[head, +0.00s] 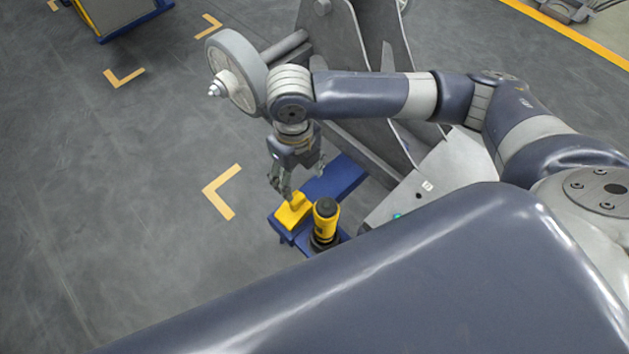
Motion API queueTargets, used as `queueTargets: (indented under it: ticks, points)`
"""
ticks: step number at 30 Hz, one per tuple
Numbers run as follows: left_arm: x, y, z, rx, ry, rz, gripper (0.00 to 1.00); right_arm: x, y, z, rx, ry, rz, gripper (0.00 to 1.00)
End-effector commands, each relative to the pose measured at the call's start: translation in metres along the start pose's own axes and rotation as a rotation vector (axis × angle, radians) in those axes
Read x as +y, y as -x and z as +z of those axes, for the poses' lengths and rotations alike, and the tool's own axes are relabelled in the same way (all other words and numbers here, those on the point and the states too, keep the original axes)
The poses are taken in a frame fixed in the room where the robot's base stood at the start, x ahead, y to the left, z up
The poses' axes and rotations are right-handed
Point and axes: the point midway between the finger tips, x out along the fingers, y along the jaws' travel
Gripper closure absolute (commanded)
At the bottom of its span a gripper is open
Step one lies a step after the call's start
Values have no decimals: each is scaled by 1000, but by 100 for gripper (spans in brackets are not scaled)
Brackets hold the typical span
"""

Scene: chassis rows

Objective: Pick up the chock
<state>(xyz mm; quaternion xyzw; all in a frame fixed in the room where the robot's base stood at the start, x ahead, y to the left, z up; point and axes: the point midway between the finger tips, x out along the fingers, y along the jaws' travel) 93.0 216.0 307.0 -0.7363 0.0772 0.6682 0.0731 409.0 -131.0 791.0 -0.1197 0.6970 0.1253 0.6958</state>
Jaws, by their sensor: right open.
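A yellow chock (293,214) sits on the end of a blue stand (337,180) left of the picture's lower middle. My right gripper (281,188) hangs down just above the chock's upper left part, with its fingers pointing at it. The right gripper is open, with nothing seen held in it. I cannot tell whether its fingertips touch the chock. My left gripper is not in view.
A yellow and black upright device (325,218) stands close to the right of the chock. A grey wheel (238,72) and grey plates (345,55) rise behind the gripper. Yellow corner marks (222,192) lie on the floor.

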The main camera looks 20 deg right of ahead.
Motion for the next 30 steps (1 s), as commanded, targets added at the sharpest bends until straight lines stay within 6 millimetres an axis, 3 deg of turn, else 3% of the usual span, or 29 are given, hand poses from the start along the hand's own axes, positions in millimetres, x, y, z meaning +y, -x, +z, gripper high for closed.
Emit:
queueTargets:
  ticks: [9,13,24,30]
  points:
    - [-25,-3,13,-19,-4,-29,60,1,-46,-1,3,0,1,39]
    - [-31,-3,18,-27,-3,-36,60,2,-55,0,1,1,2,39]
    - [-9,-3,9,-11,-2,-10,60,3,-102,0,1,0,1,39]
    - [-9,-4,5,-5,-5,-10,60,3,-108,0,0,1,1,39]
